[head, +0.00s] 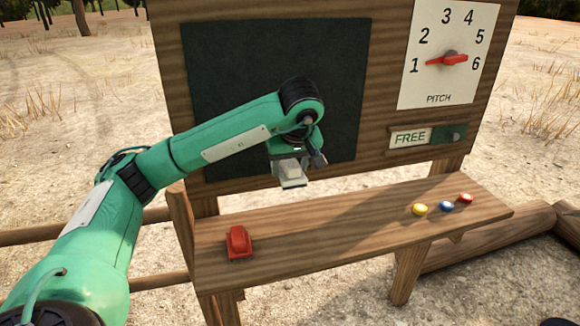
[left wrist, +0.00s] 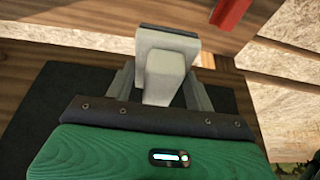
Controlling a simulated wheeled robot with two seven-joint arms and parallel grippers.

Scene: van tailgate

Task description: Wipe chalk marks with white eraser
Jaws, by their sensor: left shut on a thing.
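My left gripper (head: 292,160) is shut on the white eraser (head: 292,180), in front of the lower right part of the dark chalkboard (head: 235,75). In the left wrist view, the white eraser (left wrist: 165,55) sits between the two grey fingers of the gripper (left wrist: 164,88), with a dark pad on its far end. The board also shows in that view (left wrist: 50,105). I see no clear chalk marks on the visible part of the board; my arm hides part of it. I cannot tell whether the eraser touches the board. My right gripper is not in view.
A wooden shelf (head: 335,232) runs below the board. A pitch dial (head: 450,55) and a FREE sign (head: 410,138) are right of the board.

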